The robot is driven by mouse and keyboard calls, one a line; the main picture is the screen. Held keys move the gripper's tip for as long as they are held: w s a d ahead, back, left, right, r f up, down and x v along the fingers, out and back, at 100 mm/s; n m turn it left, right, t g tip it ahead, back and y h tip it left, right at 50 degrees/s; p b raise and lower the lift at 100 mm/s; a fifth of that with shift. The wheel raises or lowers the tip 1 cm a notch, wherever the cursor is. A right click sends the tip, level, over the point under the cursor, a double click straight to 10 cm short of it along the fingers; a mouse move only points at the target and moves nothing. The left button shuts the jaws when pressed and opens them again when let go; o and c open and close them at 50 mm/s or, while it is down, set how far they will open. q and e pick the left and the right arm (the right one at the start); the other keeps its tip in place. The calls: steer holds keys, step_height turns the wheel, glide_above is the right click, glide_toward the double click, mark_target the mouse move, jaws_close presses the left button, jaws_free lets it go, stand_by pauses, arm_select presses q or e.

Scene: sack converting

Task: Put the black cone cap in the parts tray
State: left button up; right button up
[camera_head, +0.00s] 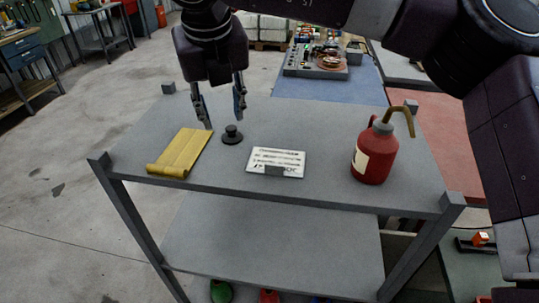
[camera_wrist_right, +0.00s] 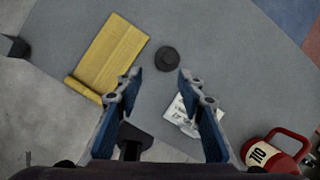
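The black cone cap (camera_head: 232,134) stands on the grey top of the cart (camera_head: 225,180), between a yellow folded cloth and a white printed card. My right gripper (camera_head: 224,122) is open and points down, just above and behind the cap. In the right wrist view, the cap (camera_wrist_right: 167,59) lies a little beyond the gap between the open fingertips (camera_wrist_right: 159,78), and nothing is between the fingers. A grey tray (camera_head: 290,70) holding several small parts, probably the parts tray, sits behind the cart at the upper middle. My left gripper is not in view.
The yellow cloth (camera_head: 182,152) lies left of the cap and the white card (camera_head: 276,162) lies right of it. A red oil can (camera_head: 374,155) with a bent spout stands at the cart's right. Corner posts (camera_head: 99,160) rise above the cart top. Bare surface surrounds the cap.

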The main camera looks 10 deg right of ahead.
mark_target(231, 129)
steer(key=shift+w+d+f+m+p, duration=0.2)
steer(key=shift+w+f+m+p, duration=0.2)
steer(key=shift+w+f, duration=0.15)
steer(key=shift+w+d+f+m+p, duration=0.15)
steer(key=shift+w+f+m+p, duration=0.1)
steer(key=shift+w+f+m, duration=0.3)
steer(key=p+x, duration=0.2)
steer(key=x, duration=0.1)
steer(key=shift+d+f+p, duration=0.2)
steer(key=shift+d+p, duration=0.15)
steer(key=shift+d, duration=0.05)
steer(key=shift+w+f, duration=0.2)
steer(key=shift+f, duration=0.15)
steer(key=shift+w+a+f, duration=0.15)
steer(key=shift+w+f, duration=0.05)
steer(key=shift+f, duration=0.05)
steer(key=shift+s+r, duration=0.1)
steer(key=shift+s, duration=0.05)
steer(key=c, duration=0.8)
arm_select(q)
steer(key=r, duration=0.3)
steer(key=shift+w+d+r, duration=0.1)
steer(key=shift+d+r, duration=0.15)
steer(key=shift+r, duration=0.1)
arm_select(e)
steer(key=shift+c, duration=0.9)
